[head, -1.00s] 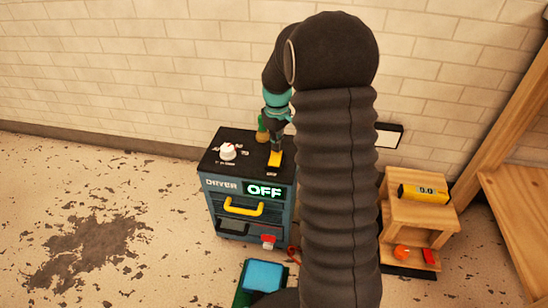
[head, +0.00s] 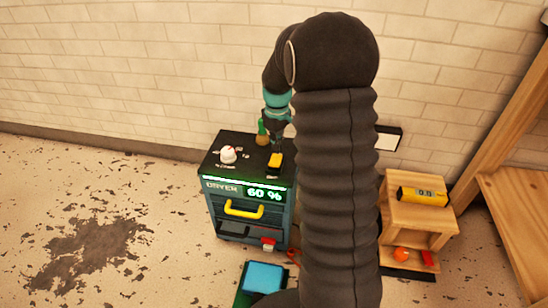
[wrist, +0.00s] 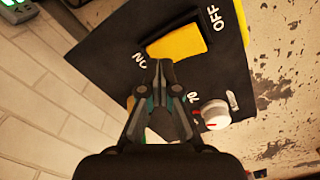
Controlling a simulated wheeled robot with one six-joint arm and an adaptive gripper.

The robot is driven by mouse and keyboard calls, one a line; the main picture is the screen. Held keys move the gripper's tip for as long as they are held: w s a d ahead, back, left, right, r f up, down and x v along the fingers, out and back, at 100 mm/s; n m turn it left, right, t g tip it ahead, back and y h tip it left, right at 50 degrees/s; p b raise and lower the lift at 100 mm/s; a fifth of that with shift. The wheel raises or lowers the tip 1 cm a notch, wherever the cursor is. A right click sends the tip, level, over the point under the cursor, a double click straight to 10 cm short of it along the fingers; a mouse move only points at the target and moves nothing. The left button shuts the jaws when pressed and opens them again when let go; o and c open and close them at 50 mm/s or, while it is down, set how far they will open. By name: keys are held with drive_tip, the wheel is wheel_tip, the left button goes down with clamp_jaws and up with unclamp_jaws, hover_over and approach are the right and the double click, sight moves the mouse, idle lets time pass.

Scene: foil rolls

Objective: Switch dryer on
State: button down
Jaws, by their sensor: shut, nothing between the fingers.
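The dryer (head: 222,190) is a dark cabinet against the brick wall. Its front display (head: 263,194) reads 60 %, and a green light strip glows along the top front edge. A yellow and black rocker switch (head: 275,160) sits on its top; in the wrist view the switch (wrist: 180,42) lies between the labels ON and OFF. My gripper (wrist: 161,64) is shut and empty, its tips beside the ON end; I cannot tell if they touch it. In the head view my gripper (head: 276,147) points down over the switch.
A white knob (head: 228,154) stands left of the switch on the dryer top. A yellow drawer handle (head: 243,209) is on the front. A small wooden stand (head: 412,212) with a yellow meter (head: 422,196) is at the right. The floor at left is clear.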

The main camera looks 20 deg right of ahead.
sight(278, 159)
drive_tip(key=shift+r+p, duration=1.7)
drive_tip(key=shift+r, duration=0.85)
drive_tip(key=shift+f+m, duration=0.1)
drive_tip(key=shift+m, duration=0.5)
drive_tip(key=shift+s+a+f+m, duration=0.2)
drive_tip(key=shift+s+f+m, duration=0.3)
drive_tip(key=shift+s+f, duration=0.25)
drive_tip(key=shift+m+g, duration=0.3)
drive_tip(key=shift+m, duration=0.4)
drive_tip(key=s, duration=0.2)
drive_tip(key=s+a, duration=0.1)
drive_tip(key=shift+s+r, duration=0.4)
drive_tip(key=s+a+r+t, duration=0.2)
drive_tip(key=s+r, duration=0.3)
drive_tip(key=s, duration=0.3)
drive_tip(key=s+a+r+m+t, duration=0.1)
drive_tip(key=s+a+r+t, duration=0.1)
drive_tip(key=s+a+r, duration=0.3)
drive_tip(key=s+a+r+t, duration=0.2)
drive_tip(key=s+r, duration=0.3)
drive_tip(key=s, duration=0.6)
drive_tip(key=shift+a+r+m, duration=0.25)
drive_tip(key=shift+a+m, duration=0.05)
drive_tip(key=shift+a, duration=0.55)
